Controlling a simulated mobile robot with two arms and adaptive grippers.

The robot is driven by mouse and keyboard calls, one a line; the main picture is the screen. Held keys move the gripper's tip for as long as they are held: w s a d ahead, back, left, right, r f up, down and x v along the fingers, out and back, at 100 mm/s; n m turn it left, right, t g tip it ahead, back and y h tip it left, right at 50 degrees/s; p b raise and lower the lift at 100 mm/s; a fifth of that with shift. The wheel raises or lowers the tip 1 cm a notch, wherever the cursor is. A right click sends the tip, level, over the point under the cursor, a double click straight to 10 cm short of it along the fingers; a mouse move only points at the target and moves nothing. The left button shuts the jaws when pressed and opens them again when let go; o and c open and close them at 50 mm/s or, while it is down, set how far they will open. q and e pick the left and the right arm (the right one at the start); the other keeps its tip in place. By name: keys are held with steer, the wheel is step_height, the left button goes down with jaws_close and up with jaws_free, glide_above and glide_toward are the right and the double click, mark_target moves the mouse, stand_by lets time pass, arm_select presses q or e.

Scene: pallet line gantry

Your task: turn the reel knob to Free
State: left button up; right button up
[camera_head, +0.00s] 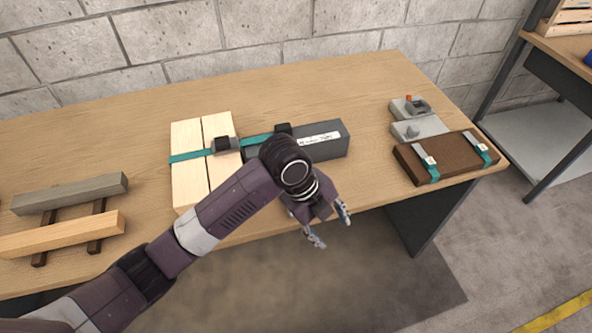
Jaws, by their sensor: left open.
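A dark grey box (335,147) with a white label lies on the table, partly hidden behind my left arm. The label is too small to read. A small black part (283,128) sits at its back edge. A teal strap (256,139) runs from the box area across two pale wood blocks (188,135). I cannot tell which part is the reel knob, and no knob setting is readable. My left gripper (329,227) is open and empty at the table's front edge, in front of the box and apart from it. My right gripper is out of view.
At the right, a brown block (448,161) with two teal straps lies before two small grey units (422,127), the rear one with an orange part (409,98). Grey and pale beams (70,193) rest on dark supports at the left. The table (370,85) is clear behind the box.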

arm_select(q)
steer(key=w+a+r+m+y, duration=0.1)
steer(key=w+a+r+m, duration=0.1)
steer(key=w+r+m, duration=0.1)
steer(key=w+a+r+m+y, duration=0.1)
steer(key=w+a+r+m, duration=0.1)
steer(key=w+r+m, duration=0.1)
steer(key=w+a+r+m+y, duration=0.2)
steer(key=w+r+m, duration=0.1)
steer(key=m, duration=0.1)
steer(key=shift+w+a, duration=0.15)
steer(key=shift+a, duration=0.2)
steer(key=shift+w+a+r+m, duration=0.2)
steer(key=shift+w+m, duration=0.05)
steer(key=shift+m, duration=0.05)
steer(key=shift+a+f, duration=0.1)
steer(key=shift+f, duration=0.4)
step_height(320, 180, down, 6)
steer(key=shift+r+p, duration=0.1)
steer(key=shift+p, duration=0.4)
steer(key=shift+f, duration=0.4)
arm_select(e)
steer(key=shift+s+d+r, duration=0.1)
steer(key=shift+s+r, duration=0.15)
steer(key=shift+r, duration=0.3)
